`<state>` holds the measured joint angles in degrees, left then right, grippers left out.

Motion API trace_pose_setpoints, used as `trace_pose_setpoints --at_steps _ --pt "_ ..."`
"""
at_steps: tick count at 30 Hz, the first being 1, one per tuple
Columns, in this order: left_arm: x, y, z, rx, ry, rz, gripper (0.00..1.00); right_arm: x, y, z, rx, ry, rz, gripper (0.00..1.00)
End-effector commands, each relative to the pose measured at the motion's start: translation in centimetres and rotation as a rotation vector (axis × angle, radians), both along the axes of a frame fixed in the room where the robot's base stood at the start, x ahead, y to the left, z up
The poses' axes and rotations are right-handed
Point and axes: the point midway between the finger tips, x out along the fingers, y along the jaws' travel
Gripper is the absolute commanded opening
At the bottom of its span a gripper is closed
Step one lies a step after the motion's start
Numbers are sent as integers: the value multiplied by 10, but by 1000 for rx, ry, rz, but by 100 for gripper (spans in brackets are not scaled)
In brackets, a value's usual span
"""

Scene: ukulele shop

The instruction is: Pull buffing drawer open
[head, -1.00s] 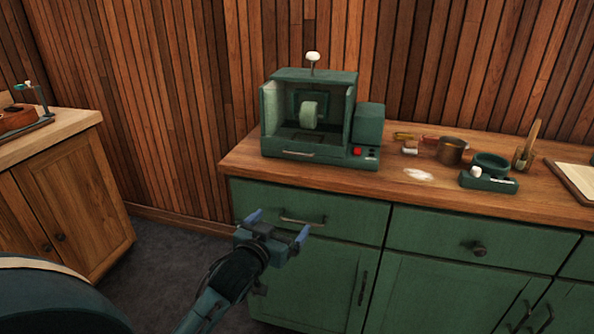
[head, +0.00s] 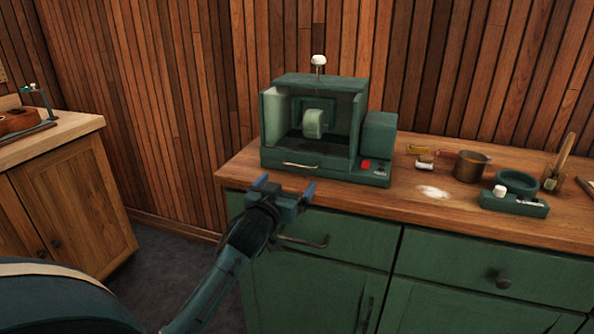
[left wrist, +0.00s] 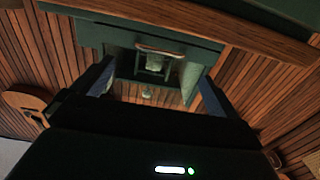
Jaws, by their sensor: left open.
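The green buffing machine (head: 375,135) stands on the wooden counter, with a pale buffing wheel (head: 314,124) inside its open-fronted hood. A low drawer front (head: 278,160) with a pale bar handle (head: 300,165) is at its base and looks shut. My left gripper (head: 286,188) is open and empty, in front of the counter edge and just below that handle in the picture. In the left wrist view the machine appears upside down, and its handle (left wrist: 160,48) lies ahead, between the lines of the two blue fingers. The fingers do not appear to touch it. My right gripper is not in view.
A green cabinet drawer (head: 345,238) with a dark bar handle is under the counter (head: 405,185), close to my left arm. A copper pot (head: 471,166) and a green dish stand (head: 514,200) are to the right. A wooden cabinet (head: 75,200) stands at left.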

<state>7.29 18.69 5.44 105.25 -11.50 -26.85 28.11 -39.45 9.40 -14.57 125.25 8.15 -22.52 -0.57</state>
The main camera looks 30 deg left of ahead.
Motion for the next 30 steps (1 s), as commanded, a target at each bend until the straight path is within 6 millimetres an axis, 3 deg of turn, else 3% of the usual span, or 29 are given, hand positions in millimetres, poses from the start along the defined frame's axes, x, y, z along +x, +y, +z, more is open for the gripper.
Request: trace_pose_setpoints --at_steps 6,12,25,30 --pt "44 11 1 1 -2 0 98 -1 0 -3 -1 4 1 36" --pt "67 16 0 1 -1 0 98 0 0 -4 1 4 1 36" --pt "75 18 0 1 0 -1 98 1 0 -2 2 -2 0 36" --pt "75 18 0 1 0 -1 85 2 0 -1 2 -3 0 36"
